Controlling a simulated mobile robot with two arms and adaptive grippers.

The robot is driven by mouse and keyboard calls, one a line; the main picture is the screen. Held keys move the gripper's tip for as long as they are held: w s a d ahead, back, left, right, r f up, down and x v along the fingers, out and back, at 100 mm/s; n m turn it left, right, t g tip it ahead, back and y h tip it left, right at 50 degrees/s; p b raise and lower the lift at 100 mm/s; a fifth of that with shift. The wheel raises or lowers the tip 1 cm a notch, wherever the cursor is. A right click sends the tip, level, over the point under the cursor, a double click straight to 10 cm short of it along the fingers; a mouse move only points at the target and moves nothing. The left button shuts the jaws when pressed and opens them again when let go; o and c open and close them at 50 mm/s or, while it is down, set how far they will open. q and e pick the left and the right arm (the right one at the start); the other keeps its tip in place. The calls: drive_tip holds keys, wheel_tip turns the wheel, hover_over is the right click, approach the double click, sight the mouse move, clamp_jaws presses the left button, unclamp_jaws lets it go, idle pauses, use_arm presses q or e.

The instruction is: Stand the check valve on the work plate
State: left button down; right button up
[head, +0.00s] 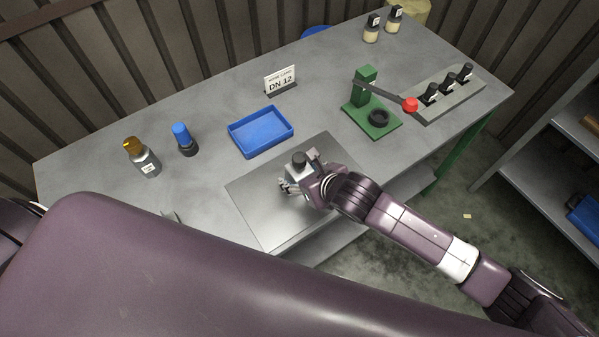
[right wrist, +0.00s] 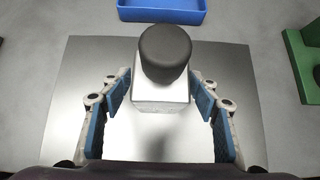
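The check valve, as I take it, is a part with a dark round top and a pale squarish body (head: 299,159). It is upright in the head view, over the bright metal work plate (head: 251,200). In the right wrist view, the check valve (right wrist: 166,55) stands between the blue finger pads, which appear to touch its sides. My right gripper (head: 292,185) appears shut on it. The underside of the valve is hidden, so I cannot tell whether it touches the plate. A small grey tip of my left gripper (head: 170,216) shows; my arm hides the rest.
A blue tray (head: 261,147) lies behind the plate. A blue-capped bottle (head: 185,139) and an orange-capped bottle (head: 142,158) stand left. A green press (head: 365,92) with a red-knobbed lever and a grey rack (head: 452,93) are right. A DN 12 sign (head: 280,81) stands behind.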

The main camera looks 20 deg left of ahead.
drive_tip(key=shift+r, duration=0.25)
drive_tip(key=b+v, duration=0.1)
drive_tip(key=v, duration=1.1)
